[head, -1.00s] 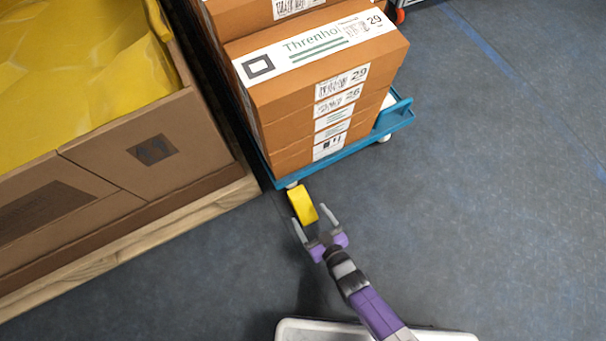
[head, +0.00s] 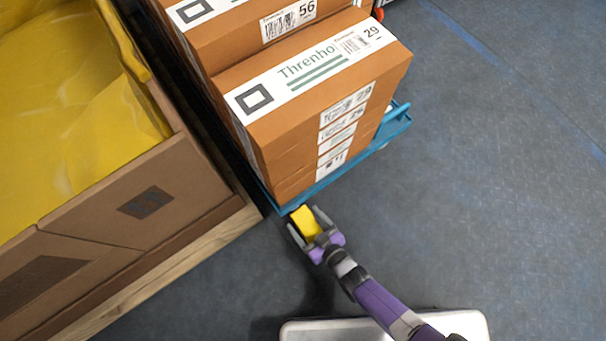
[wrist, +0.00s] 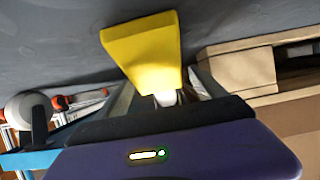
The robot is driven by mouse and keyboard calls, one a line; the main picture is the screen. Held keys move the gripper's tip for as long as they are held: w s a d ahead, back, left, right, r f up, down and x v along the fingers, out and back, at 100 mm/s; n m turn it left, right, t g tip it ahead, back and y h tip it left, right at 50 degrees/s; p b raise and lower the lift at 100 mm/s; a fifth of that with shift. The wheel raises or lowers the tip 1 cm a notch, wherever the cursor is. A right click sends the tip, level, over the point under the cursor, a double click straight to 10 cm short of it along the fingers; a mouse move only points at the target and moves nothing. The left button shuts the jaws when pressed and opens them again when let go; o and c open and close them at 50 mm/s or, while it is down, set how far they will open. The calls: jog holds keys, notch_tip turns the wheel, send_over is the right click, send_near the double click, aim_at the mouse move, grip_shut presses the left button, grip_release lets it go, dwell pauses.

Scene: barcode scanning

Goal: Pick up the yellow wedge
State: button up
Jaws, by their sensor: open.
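The yellow wedge (head: 305,222) lies on the floor at the near corner of the blue cart, in the head view. My gripper (head: 306,217) is around it, with one grey finger on each side of the wedge. In the wrist view the yellow wedge (wrist: 145,50) rises between the fingers, wide end away from the palm. The gripper is open. Whether either finger touches the wedge cannot be told. The lower part of the wedge is hidden behind the gripper body in the wrist view.
The blue cart (head: 397,125) with stacked brown boxes (head: 300,120) stands just beyond the wedge. A large brown bin with yellow lining (head: 60,120) on a wooden pallet (head: 170,265) is to the left. Open grey floor (head: 500,200) lies to the right.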

jog(key=c, duration=1.7)
jog(key=shift+r, duration=0.2)
